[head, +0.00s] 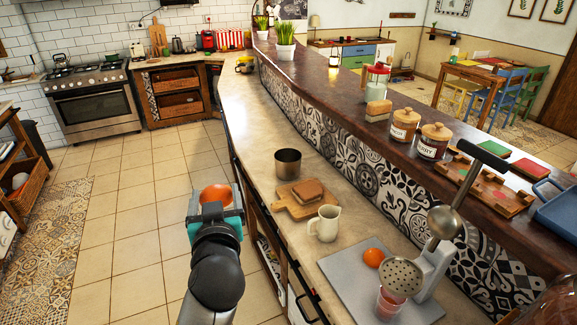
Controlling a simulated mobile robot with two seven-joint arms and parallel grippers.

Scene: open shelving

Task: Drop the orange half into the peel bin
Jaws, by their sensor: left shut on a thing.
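My left gripper (215,205) is shut on an orange half (215,194), which shows above its teal jaws. It is out over the tiled floor, left of the counter's edge. An open, round metal container (288,168), which looks like the peel bin, stands upright on the counter to the right of the gripper, apart from it. Its bottom inside is hidden. Another orange piece (374,257) lies on a grey board on the counter; I cannot tell whether it is whole or half. My right gripper is not in view.
A wooden board (283,206) with bread and a cream jug (324,224) stand in front of the container. A metal citrus press (435,260) with a glass (389,303) is at lower right.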

